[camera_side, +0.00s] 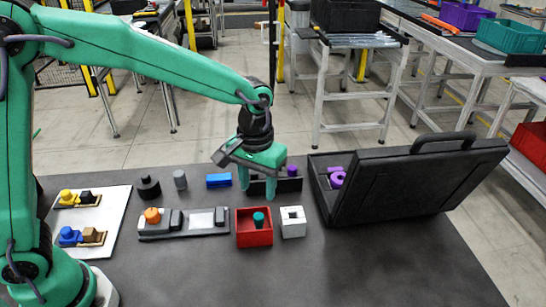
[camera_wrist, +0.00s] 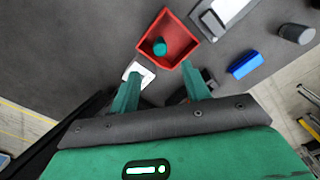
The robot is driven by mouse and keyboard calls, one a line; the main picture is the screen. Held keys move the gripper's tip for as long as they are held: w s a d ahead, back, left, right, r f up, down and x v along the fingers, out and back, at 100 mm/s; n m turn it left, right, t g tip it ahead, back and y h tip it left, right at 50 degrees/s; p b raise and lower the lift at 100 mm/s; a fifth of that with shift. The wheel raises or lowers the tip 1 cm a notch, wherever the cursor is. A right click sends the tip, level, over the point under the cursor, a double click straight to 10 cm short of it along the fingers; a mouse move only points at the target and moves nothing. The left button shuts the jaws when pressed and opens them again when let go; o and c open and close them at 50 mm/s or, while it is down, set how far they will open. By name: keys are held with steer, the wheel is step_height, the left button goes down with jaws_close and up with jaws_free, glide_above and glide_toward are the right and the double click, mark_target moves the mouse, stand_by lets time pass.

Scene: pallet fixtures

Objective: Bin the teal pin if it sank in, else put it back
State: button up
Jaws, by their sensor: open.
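The teal pin (camera_side: 258,219) is inside the red open box (camera_side: 254,239), with its top showing above the front wall; its lower end is hidden in the side view. The wrist view also shows the pin (camera_wrist: 159,47) in the red box (camera_wrist: 180,22), apart from my fingers. A white block (camera_side: 293,229) with a dark square hole in its top stands just right of the box; nothing shows in the hole. The block also shows in the wrist view (camera_wrist: 138,75), partly behind a finger. My gripper (camera_side: 258,194) is open and empty, above and behind the red box.
A dark tray (camera_side: 290,185) with a purple piece lies behind my gripper. An open black case (camera_side: 400,185) stands at the right. A grey fixture with an orange knob (camera_side: 153,215), a blue block (camera_side: 219,180) and a white board (camera_side: 115,215) are left. The front table is clear.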

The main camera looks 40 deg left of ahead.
steer(key=shift+r, duration=0.7)
steer(key=s+a+r+m+t, duration=0.1)
steer(key=s+a+r, duration=0.3)
steer(key=s+a, duration=0.4)
steer(key=s+a+r+t, duration=0.4)
steer(key=s+a+r, duration=0.1)
steer(key=s+a, duration=0.3)
steer(key=shift+s+r+m+t, duration=0.15)
steer(key=shift+s+m+t, duration=0.2)
steer(key=shift+s, duration=0.25)
